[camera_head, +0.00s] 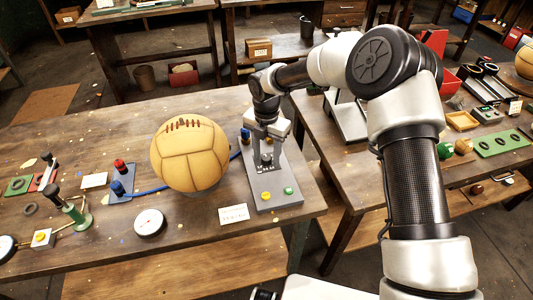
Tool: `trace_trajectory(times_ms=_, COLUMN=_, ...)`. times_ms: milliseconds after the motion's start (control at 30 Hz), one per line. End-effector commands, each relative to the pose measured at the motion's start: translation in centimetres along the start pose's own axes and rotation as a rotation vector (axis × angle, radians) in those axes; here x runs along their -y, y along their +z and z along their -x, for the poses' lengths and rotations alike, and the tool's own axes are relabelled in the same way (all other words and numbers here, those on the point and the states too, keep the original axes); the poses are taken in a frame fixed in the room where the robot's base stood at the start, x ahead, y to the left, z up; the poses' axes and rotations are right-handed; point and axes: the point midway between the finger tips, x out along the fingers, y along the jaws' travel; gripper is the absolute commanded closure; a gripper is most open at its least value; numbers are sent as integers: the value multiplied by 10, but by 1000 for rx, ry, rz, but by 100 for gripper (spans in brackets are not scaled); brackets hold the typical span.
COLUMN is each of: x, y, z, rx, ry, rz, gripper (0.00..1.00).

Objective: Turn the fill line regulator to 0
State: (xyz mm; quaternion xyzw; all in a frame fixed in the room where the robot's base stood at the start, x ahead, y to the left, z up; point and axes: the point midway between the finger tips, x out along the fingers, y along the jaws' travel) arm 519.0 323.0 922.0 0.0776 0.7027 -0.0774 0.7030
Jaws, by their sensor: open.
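A grey control plate (277,195) lies on the wooden table, right of a tan leather ball (189,154). It carries a yellow button (266,196), a green button (288,191) and a blue fitting (245,136) on its upper left. A dark knob-like part (266,160) shows on the plate beneath my gripper; I cannot tell for sure that it is the fill line regulator, and its setting is not readable. My gripper (267,153) points down over it, open, its fingers around or just above that part; contact cannot be told.
A blue hose (150,190) runs from a small blue plate (121,185) behind the ball toward the grey plate. A round gauge (150,223) and a white label card (234,214) lie in front. A second table (350,180) stands right, with trays and tools.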

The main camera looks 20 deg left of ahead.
Motion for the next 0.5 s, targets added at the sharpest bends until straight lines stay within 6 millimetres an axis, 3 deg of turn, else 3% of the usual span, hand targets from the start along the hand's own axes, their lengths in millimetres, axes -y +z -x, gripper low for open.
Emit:
trace_trajectory(times_ms=233, x=0, y=1, z=23, rx=2, ry=3, rz=-1, gripper=55)
trace_trajectory(times_ms=500, x=-1, y=1, z=88, rx=4, ry=3, rz=0, gripper=55)
